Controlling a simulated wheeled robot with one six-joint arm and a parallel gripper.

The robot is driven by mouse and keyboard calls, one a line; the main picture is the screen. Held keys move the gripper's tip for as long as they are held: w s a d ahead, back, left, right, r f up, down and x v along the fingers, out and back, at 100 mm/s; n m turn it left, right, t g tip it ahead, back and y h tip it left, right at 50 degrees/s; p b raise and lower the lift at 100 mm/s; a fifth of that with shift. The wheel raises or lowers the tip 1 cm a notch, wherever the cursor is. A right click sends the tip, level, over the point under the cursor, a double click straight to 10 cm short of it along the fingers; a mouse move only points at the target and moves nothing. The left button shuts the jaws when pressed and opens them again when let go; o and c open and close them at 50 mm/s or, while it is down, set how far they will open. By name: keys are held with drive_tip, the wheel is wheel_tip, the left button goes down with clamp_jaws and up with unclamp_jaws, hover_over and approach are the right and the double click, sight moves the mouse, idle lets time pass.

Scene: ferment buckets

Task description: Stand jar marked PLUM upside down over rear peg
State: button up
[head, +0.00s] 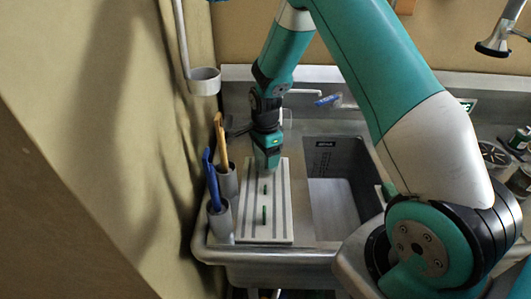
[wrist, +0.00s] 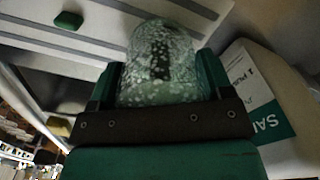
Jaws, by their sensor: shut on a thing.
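My gripper (head: 268,158) is low over the rear end of a white grooved board (head: 280,230) left of the sink. In the wrist view its two green fingers are shut on a clear, speckled glass jar (wrist: 160,85). A dark upright strip shows in or through the glass; I cannot tell whether it is a peg or a marking. No PLUM mark is readable. Two green pegs stand on the board, a front peg (head: 264,215) and one behind it (head: 265,190). One green peg (wrist: 68,20) also shows in the wrist view. The rear peg is not clearly visible.
Grey cups with a blue-handled brush (head: 207,170) and a wooden-handled tool (head: 220,130) stand close left of the board. The sink basin (head: 335,195) is to its right. A white and green box (wrist: 265,110) is close to the right finger in the wrist view.

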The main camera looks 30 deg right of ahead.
drive_tip(key=shift+a+f+b, duration=0.1)
drive_tip(key=shift+f+b, duration=0.25)
drive_tip(key=shift+f, duration=0.1)
idle(0.4)
drive_tip(key=o, duration=1.1)
drive_tip(key=shift+c, duration=0.2)
drive_tip(key=shift+r, duration=0.15)
drive_tip(key=shift+r+p, duration=0.8)
drive_tip(key=shift+r, duration=0.05)
drive_tip(key=shift+r+p, duration=0.7)
drive_tip(key=shift+r, duration=0.3)
drive_tip(key=shift+r+p, duration=0.75)
drive_tip(key=shift+r, duration=0.25)
